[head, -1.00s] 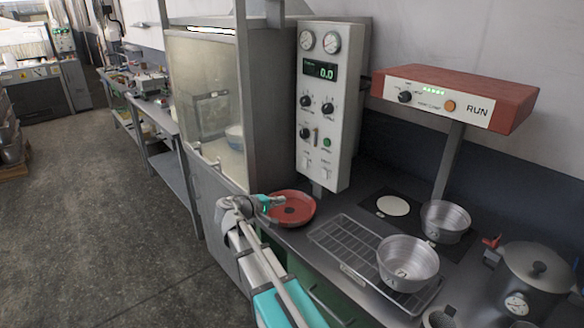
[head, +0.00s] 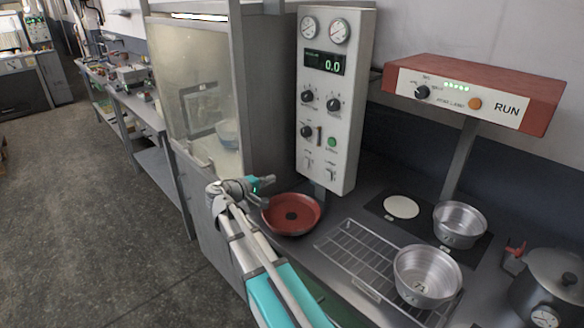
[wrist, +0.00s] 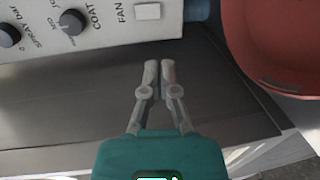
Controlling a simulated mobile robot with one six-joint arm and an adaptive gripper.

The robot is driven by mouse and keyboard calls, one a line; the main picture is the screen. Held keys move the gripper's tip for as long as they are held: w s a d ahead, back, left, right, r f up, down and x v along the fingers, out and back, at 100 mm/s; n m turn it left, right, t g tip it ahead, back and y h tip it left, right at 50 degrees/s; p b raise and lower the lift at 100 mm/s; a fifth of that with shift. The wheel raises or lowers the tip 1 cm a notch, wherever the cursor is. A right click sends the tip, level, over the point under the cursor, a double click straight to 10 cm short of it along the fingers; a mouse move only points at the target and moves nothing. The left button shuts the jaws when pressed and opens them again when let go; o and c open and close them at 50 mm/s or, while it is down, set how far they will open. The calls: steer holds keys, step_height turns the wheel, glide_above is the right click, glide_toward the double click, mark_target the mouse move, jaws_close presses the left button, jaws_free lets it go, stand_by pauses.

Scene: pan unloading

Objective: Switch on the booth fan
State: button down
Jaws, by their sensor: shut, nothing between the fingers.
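The white control panel (head: 350,110) hangs beside the glass-fronted booth (head: 195,90), with dials, a display reading 0.0, knobs, a green button (head: 332,142) and small switches (head: 332,172) low down. In the wrist view, the panel (wrist: 90,50) shows two dark knobs, the words COAT and FAN, and a pale square switch (wrist: 148,11) beside FAN. My gripper (wrist: 168,64) is shut and empty, its fingertips below that switch in the picture and apart from it. In the head view, my gripper (head: 268,181) is left of and below the panel.
A red round pan (head: 291,231) lies on the counter under the panel; its side also shows in the wrist view (wrist: 265,40). A wire rack (head: 345,250) bears a metal pot (head: 428,288). Another pot (head: 460,240), a lidded pot (head: 550,290) and a red RUN console (head: 475,75) are right.

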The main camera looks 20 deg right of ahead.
mark_target(304, 168)
steer(key=shift+a, duration=0.2)
steer(key=shift+d, duration=0.1)
steer(key=b+x, duration=0.2)
steer(key=x, duration=1.1)
steer(key=shift+w+d, duration=0.2)
steer(key=shift+w, duration=0.05)
stand_by(0.3)
steer(key=shift+d+f, duration=0.1)
steer(key=shift+d, duration=0.2)
steer(key=shift+a, duration=0.2)
steer(key=shift+a, duration=0.15)
